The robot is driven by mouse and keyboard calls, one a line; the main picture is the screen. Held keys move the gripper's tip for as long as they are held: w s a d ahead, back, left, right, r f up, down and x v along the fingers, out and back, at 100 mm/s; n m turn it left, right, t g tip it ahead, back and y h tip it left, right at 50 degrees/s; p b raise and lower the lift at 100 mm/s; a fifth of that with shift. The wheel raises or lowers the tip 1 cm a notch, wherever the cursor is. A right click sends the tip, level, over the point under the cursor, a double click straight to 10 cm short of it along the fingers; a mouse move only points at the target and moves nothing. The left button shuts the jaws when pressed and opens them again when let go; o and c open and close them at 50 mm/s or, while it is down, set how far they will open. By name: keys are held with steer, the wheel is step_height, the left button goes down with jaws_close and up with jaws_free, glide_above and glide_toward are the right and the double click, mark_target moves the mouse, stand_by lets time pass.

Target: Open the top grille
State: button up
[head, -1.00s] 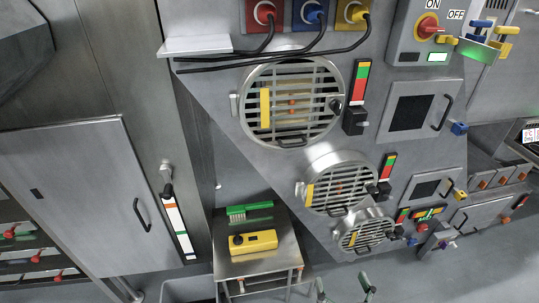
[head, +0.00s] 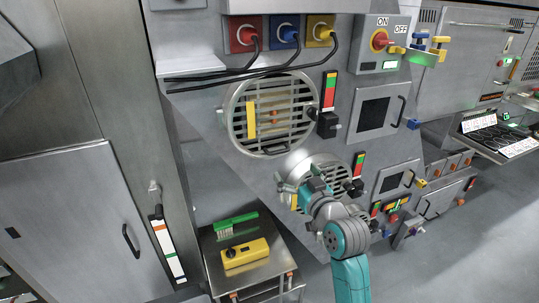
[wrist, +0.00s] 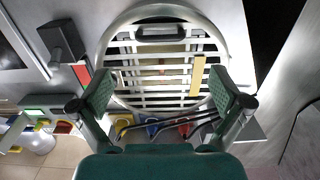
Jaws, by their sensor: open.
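The top grille (head: 290,134) is a large round metal grille of horizontal bars, with a yellow vertical strip on its left. It looks closed in its round frame.
Black cables run from red (head: 241,36), blue (head: 284,32) and yellow (head: 320,30) sockets above the grille, across a light ledge (head: 195,67). A black box (head: 328,124) sticks out at the right. A metal cart (head: 225,277) below carries a green brush (head: 237,222) and a yellow device (head: 246,253).

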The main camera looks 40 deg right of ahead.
mark_target(280, 153)
steer(key=x, duration=1)
steer(key=shift+w, duration=0.35)
